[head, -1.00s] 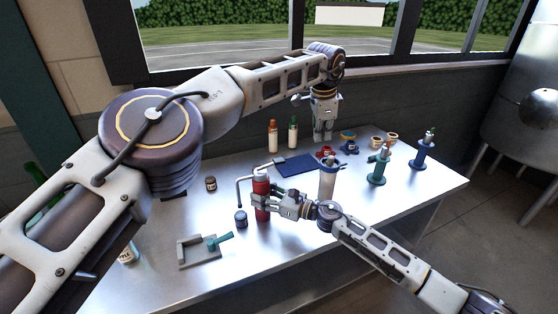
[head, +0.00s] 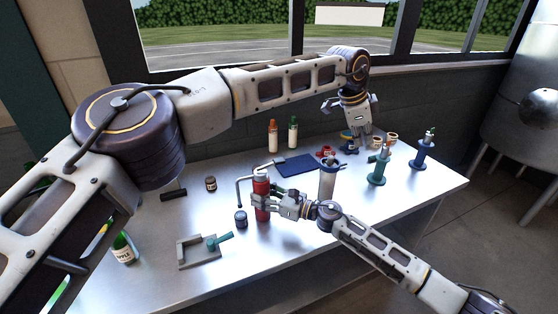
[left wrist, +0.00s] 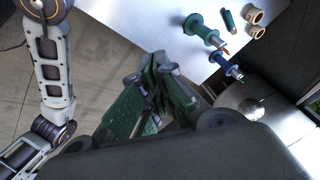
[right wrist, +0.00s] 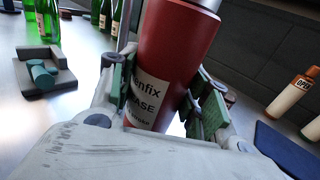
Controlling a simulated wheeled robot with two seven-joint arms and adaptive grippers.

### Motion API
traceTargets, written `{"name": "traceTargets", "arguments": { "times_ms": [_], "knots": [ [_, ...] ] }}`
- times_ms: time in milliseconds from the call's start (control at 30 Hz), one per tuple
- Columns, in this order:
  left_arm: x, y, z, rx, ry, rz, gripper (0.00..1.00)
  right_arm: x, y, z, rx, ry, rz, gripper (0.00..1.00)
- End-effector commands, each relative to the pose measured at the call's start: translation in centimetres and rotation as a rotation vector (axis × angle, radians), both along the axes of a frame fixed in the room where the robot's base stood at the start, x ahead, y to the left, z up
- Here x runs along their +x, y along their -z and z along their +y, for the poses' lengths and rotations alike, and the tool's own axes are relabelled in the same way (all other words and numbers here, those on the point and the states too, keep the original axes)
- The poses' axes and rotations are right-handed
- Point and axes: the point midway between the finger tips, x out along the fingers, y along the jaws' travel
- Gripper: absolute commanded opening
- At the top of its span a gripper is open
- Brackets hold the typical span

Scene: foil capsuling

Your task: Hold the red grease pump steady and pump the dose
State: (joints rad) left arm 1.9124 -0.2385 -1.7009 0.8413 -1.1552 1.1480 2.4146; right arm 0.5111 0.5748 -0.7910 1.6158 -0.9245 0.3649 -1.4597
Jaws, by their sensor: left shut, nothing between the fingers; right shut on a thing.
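The red grease pump (head: 261,188) stands upright on the metal table, with a grey bent spout (head: 239,192) on its left and a pale lever on top. A small dark jar (head: 241,218) sits at the spout's lower end. My right gripper (head: 262,201) is shut around the pump's body. The right wrist view shows the labelled red cylinder (right wrist: 175,55) between its fingers; the pump's base is hidden there. My left gripper (head: 365,142) is shut and empty, high over the back right of the table, away from the pump. Its fingers (left wrist: 158,72) are together in the left wrist view.
A grey fixture with a teal handle (head: 219,239) lies in front. A brown jar (head: 211,184) stands left of the pump.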

Motion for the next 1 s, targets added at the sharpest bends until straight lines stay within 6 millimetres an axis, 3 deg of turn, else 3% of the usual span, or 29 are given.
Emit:
{"name": "traceTargets", "arguments": {
  "times_ms": [567,1000],
  "knots": [
    [-4.7,-3.5,-2.8,-0.207,0.124,0.025,0.00,0.0,0.0,0.0,0.001,-0.001,0.001,0.06],
    [-7.3,-7.4,-2.9,-0.377,0.189,0.047,0.00,0.0,0.0,0.0,0.001,-0.001,0.001,0.06]
  ]
}}
